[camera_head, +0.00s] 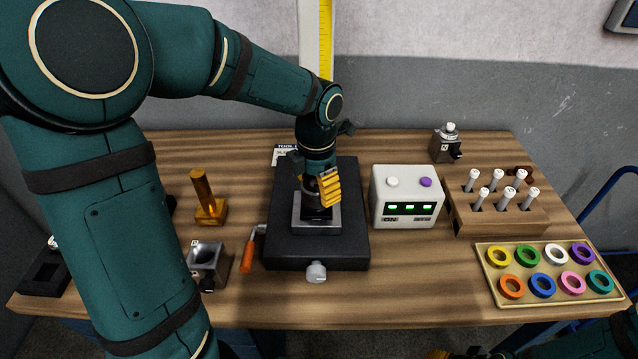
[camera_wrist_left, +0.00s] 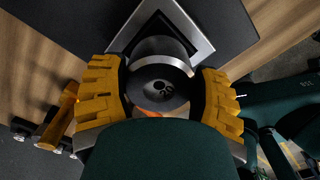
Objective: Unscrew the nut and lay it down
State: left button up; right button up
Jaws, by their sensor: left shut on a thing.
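My left gripper (camera_head: 325,188) reaches down over the middle of a black fixture (camera_head: 345,248) that carries a square silver plate (camera_head: 318,226). In the left wrist view the yellow fingers of the gripper (camera_wrist_left: 160,98) stand on both sides of a dark round piece (camera_wrist_left: 150,92) marked 20, apparently the nut, and are shut on it. Whether the piece is still on a thread is hidden. Yellow bits of my right gripper (camera_head: 438,354) just show at the bottom edge; its fingers are mostly cut off.
A white box with green displays (camera_head: 405,208) stands right of the fixture. Beyond are a wooden rack of white-topped pins (camera_head: 495,217) and a tray of coloured rings (camera_head: 553,298). A brass post (camera_head: 207,200) and an orange-handled lever (camera_head: 247,254) stand left.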

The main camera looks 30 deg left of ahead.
aim_at(312, 188)
pick_arm(q)
jog(key=shift+s+a+f, duration=0.15)
jog(key=shift+s+f, duration=0.05)
jog(key=shift+s, duration=0.15)
jog(key=shift+n, duration=1.2)
jog(key=o, duration=1.3)
jog(key=shift+o, duration=0.2)
jog(key=shift+s+a+r, duration=0.1)
jog(key=shift+s+r, duration=0.05)
jog(key=shift+s, duration=0.15)
jog(key=shift+w+r, duration=0.1)
jog(key=shift+w, duration=0.15)
jog(key=shift+w+r, duration=0.1)
jog(key=shift+r, duration=0.25)
notch_tip(312, 188, up, 11)
jog(key=shift+s, duration=0.25)
jog(key=shift+r, duration=0.1)
